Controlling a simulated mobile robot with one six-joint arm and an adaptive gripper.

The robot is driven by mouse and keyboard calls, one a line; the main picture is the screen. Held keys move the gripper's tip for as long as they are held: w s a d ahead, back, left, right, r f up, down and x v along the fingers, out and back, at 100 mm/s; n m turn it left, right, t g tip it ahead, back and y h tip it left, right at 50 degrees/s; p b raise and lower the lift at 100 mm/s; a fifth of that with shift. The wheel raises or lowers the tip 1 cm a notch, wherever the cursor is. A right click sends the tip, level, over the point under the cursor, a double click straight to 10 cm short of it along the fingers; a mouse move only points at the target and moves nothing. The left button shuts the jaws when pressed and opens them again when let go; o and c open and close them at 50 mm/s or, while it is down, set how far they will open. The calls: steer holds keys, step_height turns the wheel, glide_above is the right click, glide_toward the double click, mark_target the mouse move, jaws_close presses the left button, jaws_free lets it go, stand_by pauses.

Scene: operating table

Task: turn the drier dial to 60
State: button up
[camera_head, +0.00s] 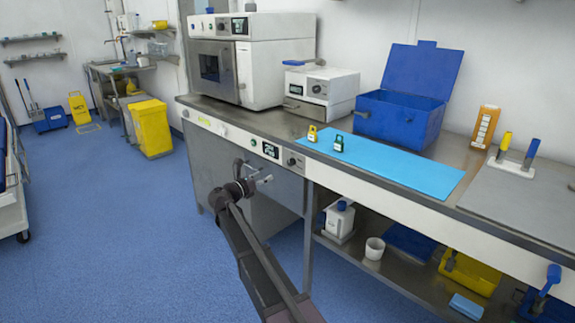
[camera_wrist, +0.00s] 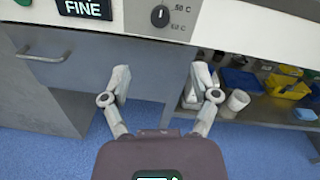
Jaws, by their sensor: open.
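The drier dial (camera_head: 292,160) is a black round knob on the white front panel under the worktop. It also shows in the wrist view (camera_wrist: 159,16), near the top edge, with the labels 50 C and 60 C to its right. A small white mark shows on the knob; its exact setting is hard to tell. My gripper (camera_head: 262,181) is in front of the bench, lower and to the left of the dial. In the wrist view my gripper (camera_wrist: 161,75) has its two fingers spread apart with nothing between them, below the dial and not touching it.
A dark display (camera_wrist: 85,8) reading FINE sits left of the dial. A grey drawer or door front with a bar handle (camera_wrist: 40,57) lies below it. A lower shelf to the right holds a white cup (camera_head: 375,248) and yellow bins. The blue floor is open to the left.

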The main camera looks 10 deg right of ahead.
mark_target(289, 163)
steer(key=x, duration=1.3)
steer(key=shift+d, duration=0.1)
jaws_close()
